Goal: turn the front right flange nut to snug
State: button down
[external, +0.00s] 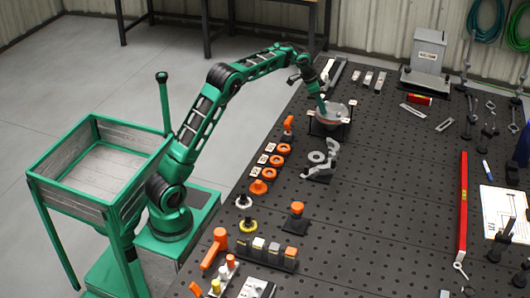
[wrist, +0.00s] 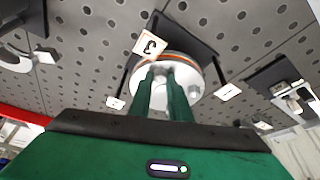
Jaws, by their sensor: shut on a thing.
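The flange (external: 336,112) is a round grey piece with a reddish-orange band, on a dark stand near the far left part of the bench. In the wrist view the pale flange disc (wrist: 198,84) shows its orange edge, with small white tags around it. My green gripper (external: 322,107) points down onto the flange. In the wrist view its two fingers (wrist: 169,72) are close together over the disc, shut on a flange nut. The nut is hidden between the fingertips, and I cannot tell which position it has. Other nuts are not clearly visible.
A tag marked 3 (wrist: 150,44) stands by the disc. Grey curved parts (external: 322,160) and orange rings (external: 276,160) lie toward the front of the flange. A grey box (external: 428,52) stands at the back.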

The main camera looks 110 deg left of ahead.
jog(key=shift+w+a+r+m+t+h, duration=0.15)
jog(key=shift+m+h, duration=0.25)
jog(key=shift+m, duration=0.75)
jog(key=shift+w+r+m+t+h, duration=0.15)
jog(key=shift+m+h, duration=0.25)
jog(key=shift+m, duration=0.75)
jog(key=shift+s+f, duration=0.1)
jog(key=shift+s, duration=0.05)
jog(key=c, duration=1.8)
grip_release()
jog(key=shift+o, duration=0.8)
jog(key=shift+f, duration=0.1)
jog(key=shift+s, duration=0.1)
jog(key=v, duration=1)
jog(key=shift+r, duration=0.35)
